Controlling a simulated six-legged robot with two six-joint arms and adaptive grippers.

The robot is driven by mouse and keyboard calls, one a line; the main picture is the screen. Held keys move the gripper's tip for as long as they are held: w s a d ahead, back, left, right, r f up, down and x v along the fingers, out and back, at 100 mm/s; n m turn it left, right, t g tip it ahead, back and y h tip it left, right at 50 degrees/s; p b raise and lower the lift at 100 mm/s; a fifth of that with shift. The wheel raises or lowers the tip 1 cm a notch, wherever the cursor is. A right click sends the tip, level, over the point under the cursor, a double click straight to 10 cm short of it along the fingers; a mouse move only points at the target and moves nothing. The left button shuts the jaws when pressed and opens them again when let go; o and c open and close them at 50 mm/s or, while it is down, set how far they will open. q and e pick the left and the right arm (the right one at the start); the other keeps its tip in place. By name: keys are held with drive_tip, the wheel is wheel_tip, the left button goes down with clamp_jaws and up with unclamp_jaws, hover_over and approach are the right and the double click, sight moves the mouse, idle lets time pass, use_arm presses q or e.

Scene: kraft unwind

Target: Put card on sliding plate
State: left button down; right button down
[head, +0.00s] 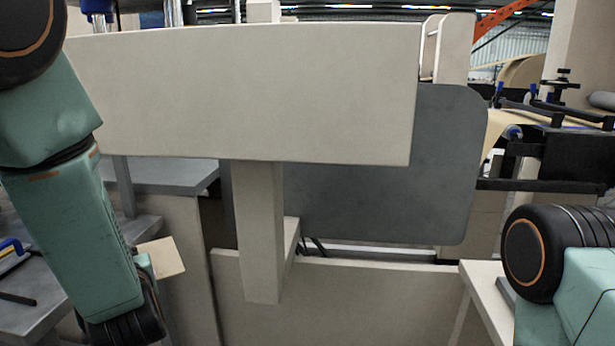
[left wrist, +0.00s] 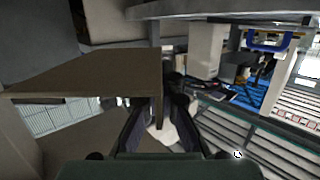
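A tan card (head: 163,257) shows beside my left forearm in the head view. In the left wrist view a flat brown card (left wrist: 95,75) extends left from the dark fingers of my left gripper (left wrist: 160,112). A narrow edge of it runs down between the fingers, and the gripper looks shut on it. In the head view the left gripper is hidden behind its arm and wrist. My right arm shows at the lower right, but its gripper is out of view. I cannot tell which surface is the sliding plate.
A wide beige panel (head: 250,90) on a post (head: 260,230) blocks the middle. Behind it is a dark grey rounded plate (head: 430,170). A grey metal table (head: 165,175) stands at the left. A machine with black bars (head: 555,110) is at the right.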

sight(164, 272)
use_arm(q)
drive_tip(key=d+f+m+t+h, duration=0.1)
drive_tip(key=d+h, duration=0.1)
drive_tip(key=w+d+f+m+t+h, duration=0.1)
drive_tip(key=m+h, duration=0.1)
drive_tip(key=d+f+m+h, duration=0.2)
drive_tip(key=shift+w+d+t, duration=0.3)
drive_tip(key=shift+t, duration=0.1)
drive_tip(key=s+d+f+m+g+h, duration=0.1)
drive_tip(key=s+d+f+m+h, duration=0.6)
drive_tip(key=s+d+h, duration=0.3)
drive_tip(key=shift+s+d+m+g+h, duration=0.3)
drive_tip(key=shift+s+d+m+h, duration=0.15)
drive_tip(key=shift+s, duration=0.45)
